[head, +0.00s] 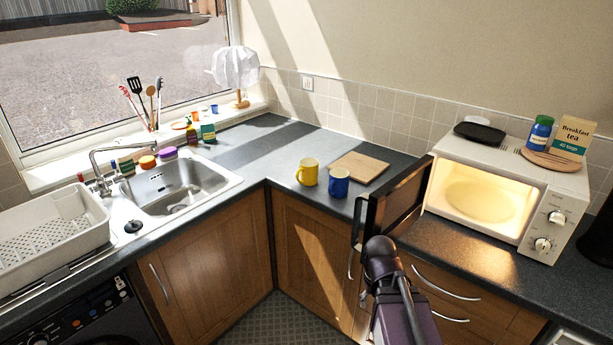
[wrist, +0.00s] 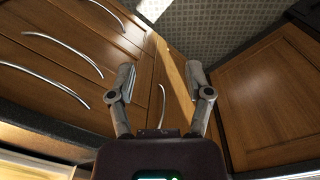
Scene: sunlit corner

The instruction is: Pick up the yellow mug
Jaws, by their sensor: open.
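The yellow mug (head: 308,173) stands upright on the dark worktop near the inner corner in the head view. Its handle points left. A blue mug (head: 339,182) stands just right of it and slightly nearer, close to the front edge. My gripper (wrist: 160,74) is open in the wrist view, with nothing between its fingers. It faces wooden cupboard fronts and the floor, and no mug shows there. In the head view my arm rises at lower centre right, below and right of the mugs, and the fingers cannot be made out.
The open microwave door (head: 399,202) juts out right of the blue mug, beside my arm. The microwave (head: 546,202) stands on the right. A wooden board (head: 359,167) lies behind the mugs. The sink (head: 180,195) is left. Worktop left of the yellow mug is clear.

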